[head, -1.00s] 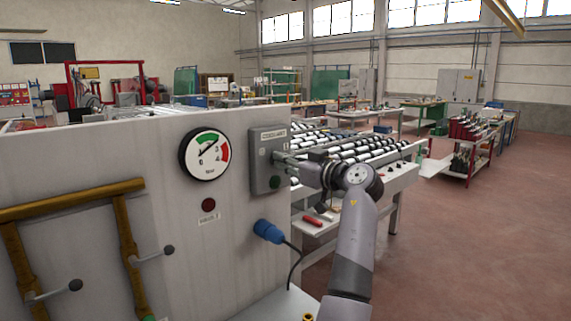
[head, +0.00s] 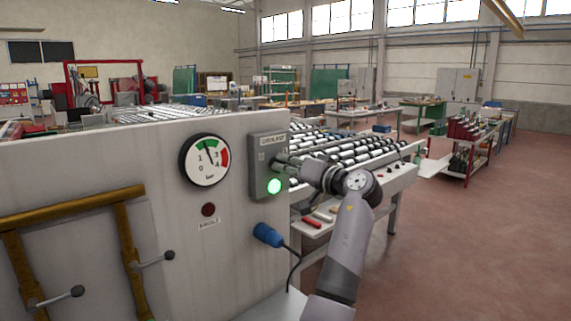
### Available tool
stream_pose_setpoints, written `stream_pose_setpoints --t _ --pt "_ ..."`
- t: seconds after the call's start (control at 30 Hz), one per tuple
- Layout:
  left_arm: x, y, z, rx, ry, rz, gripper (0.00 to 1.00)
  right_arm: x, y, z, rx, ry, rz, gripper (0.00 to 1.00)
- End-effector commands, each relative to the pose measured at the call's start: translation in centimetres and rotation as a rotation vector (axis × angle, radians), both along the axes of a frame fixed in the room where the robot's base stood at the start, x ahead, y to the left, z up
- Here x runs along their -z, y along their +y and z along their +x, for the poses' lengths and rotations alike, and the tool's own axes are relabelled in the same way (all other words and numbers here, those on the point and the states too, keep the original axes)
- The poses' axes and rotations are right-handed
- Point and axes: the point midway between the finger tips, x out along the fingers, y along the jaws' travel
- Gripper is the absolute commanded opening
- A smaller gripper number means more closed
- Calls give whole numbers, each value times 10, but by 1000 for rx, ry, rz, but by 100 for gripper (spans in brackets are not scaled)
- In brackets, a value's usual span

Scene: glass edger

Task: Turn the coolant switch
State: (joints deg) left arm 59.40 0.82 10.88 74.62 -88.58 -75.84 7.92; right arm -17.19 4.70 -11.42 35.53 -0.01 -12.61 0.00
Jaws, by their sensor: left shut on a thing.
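The coolant switch box (head: 266,144) is a grey box with a label on top, on the right part of the light grey machine panel. A green lamp (head: 274,186) on its lower part is lit. My left gripper (head: 284,160) reaches in from the right side of the picture and is shut at the front of the box, on the switch knob. The knob is mostly hidden behind the fingers, so its exact angle is hard to tell. My right gripper is not in view.
A round pressure gauge (head: 205,160) sits left of the box, with its needle near the top. Below are a dark red button (head: 208,210) and a blue plug (head: 268,235) with a cable. Yellow pipes (head: 75,208) with levers are at left. A roller table (head: 350,150) stands behind my arm.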

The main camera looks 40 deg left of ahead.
Motion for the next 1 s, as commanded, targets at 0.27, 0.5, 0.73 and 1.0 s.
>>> stream_pose_setpoints --t 0.27,0.5,0.73,1.0 --pt "-1 0 1 2 57 7 0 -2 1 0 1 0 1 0" --pt "-1 0 1 2 62 9 0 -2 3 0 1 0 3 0" --pt "-1 0 1 2 61 9 14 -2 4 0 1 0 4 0" --pt "0 0 0 1 61 7 30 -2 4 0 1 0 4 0"
